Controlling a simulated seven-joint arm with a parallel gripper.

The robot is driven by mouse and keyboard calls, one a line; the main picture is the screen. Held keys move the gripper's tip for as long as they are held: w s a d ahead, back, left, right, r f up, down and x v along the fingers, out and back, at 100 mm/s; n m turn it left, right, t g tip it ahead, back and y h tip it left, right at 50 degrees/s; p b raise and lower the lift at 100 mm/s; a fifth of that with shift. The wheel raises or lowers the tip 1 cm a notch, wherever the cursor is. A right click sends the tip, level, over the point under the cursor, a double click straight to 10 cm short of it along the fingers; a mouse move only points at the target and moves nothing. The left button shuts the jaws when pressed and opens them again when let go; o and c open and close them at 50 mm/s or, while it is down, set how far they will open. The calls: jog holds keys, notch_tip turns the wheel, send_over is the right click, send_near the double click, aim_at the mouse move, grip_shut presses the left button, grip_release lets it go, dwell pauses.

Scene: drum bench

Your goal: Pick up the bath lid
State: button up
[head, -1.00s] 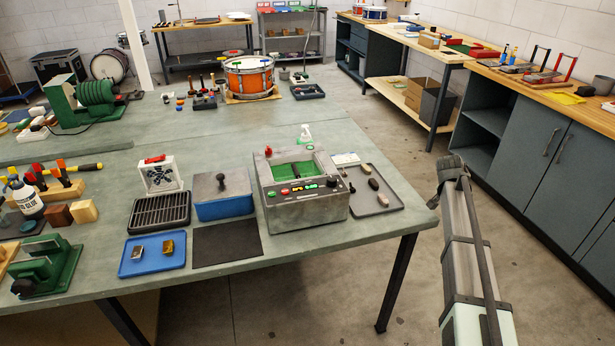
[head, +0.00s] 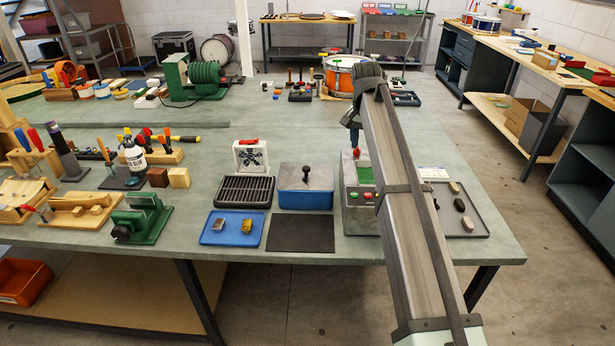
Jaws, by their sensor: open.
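The bath lid (head: 305,178) is a flat grey lid with an upright black knob. It rests on a blue tub (head: 306,200) on the bench. The grey bath machine (head: 352,212) with a green inside stands just right of the tub, partly hidden by my arm. My gripper (head: 354,143) hangs at the far end of my arm, above the back of the machine and to the right of the lid. It is open, small and partly hidden, and apart from the lid.
Left of the tub are a black rack (head: 244,191) and a blue tray (head: 232,229) with two small blocks. A dark mat (head: 301,233) lies in front. A grey tray (head: 470,213) is at right. An orange drum (head: 340,76) stands behind.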

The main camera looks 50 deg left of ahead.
jog(key=s+a+r+n, duration=0.3)
jog(key=s+a, duration=0.8)
jog(key=a, duration=0.1)
send_over(306, 168)
jog(key=shift+n+g+y, duration=0.3)
jog(key=shift+y, duration=0.1)
jog(key=f, duration=0.8)
jog(key=shift+w+d+f, duration=0.1)
jog(key=shift+w+d, duration=0.1)
jog(key=shift+d, duration=0.15)
jog(key=shift+s+a+f, duration=0.1)
jog(key=shift+a+f, duration=0.1)
jog(key=shift+f, duration=1.15)
jog(key=shift+a+f, duration=0.2)
jog(key=shift+f, duration=1.15)
jog(key=shift+c, duration=0.3)
grip_shut()
